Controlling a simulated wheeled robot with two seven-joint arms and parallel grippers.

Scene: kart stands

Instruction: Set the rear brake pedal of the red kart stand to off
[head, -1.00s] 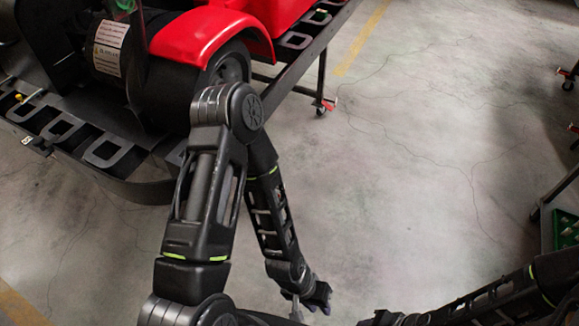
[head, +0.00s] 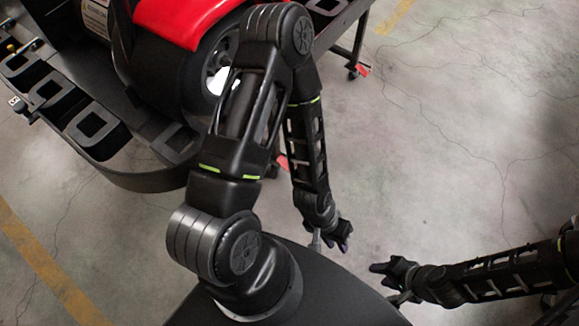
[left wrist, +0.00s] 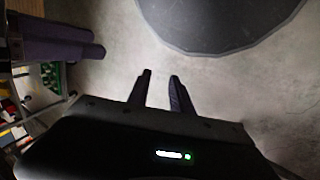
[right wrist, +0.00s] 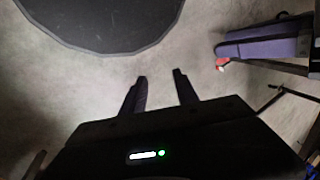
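The red kart stand is at the upper left of the head view: a red kart body (head: 180,18) on a black frame (head: 150,180). A caster with a small red pedal (head: 363,70) shows under its right side. Another small red piece (head: 282,161) shows beside my left forearm, mostly hidden by it. I cannot tell whether either pedal is on or off. My left gripper (head: 345,240) hangs low, away from the stand; its fingers are apart and empty in the left wrist view (left wrist: 160,76). My right gripper (head: 375,268) is beside it, also open and empty in the right wrist view (right wrist: 160,77).
Bare concrete floor (head: 450,150) is clear to the right of the stand. A yellow floor line (head: 45,265) runs at the lower left. Shelving with green and red items (left wrist: 50,75) stands at the left of the left wrist view. My black base fills the bottom of the head view.

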